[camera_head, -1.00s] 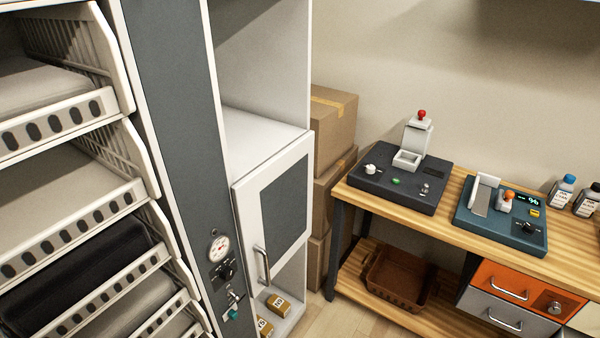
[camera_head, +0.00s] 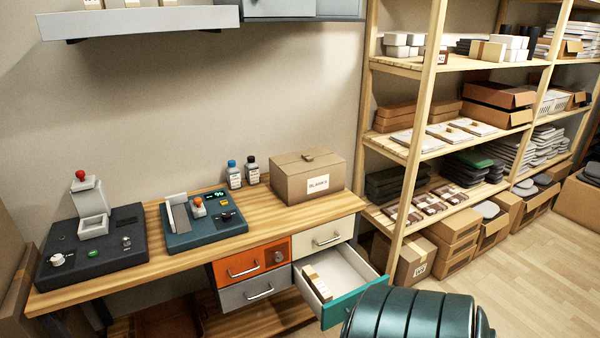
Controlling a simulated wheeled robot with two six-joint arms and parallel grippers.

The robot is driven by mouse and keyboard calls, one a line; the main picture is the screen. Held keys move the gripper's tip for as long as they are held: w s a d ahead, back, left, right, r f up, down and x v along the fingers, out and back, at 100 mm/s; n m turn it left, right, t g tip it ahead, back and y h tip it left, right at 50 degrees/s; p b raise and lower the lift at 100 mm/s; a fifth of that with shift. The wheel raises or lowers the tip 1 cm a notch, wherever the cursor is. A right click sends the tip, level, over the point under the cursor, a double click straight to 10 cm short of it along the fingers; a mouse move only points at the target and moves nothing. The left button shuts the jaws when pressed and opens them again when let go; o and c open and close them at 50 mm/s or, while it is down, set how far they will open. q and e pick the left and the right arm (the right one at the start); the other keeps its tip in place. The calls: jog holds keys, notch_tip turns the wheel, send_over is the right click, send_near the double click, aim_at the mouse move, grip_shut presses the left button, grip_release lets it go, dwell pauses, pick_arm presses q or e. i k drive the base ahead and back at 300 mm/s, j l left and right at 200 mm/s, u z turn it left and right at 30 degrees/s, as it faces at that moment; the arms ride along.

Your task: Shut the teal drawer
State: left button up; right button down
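The teal drawer (camera_head: 352,298) is pulled out at the lower right of the wooden workbench, below a closed cream drawer (camera_head: 323,238). Its white inside shows, with a small cardboard box or stack (camera_head: 317,283) at its left side. The teal front faces the lower right, and its right end is partly hidden behind a dark green ribbed cylinder (camera_head: 418,315) in the foreground. Neither of my grippers is in view.
An orange drawer (camera_head: 252,262) and a grey drawer (camera_head: 258,290) are shut left of it. A cardboard box (camera_head: 307,180), two bottles and two devices stand on the bench (camera_head: 190,252). Wooden shelving (camera_head: 440,130) stands right. Floor (camera_head: 535,255) is clear at the right.

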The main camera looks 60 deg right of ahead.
aim_at(343, 271)
jog(key=z, duration=2.45)
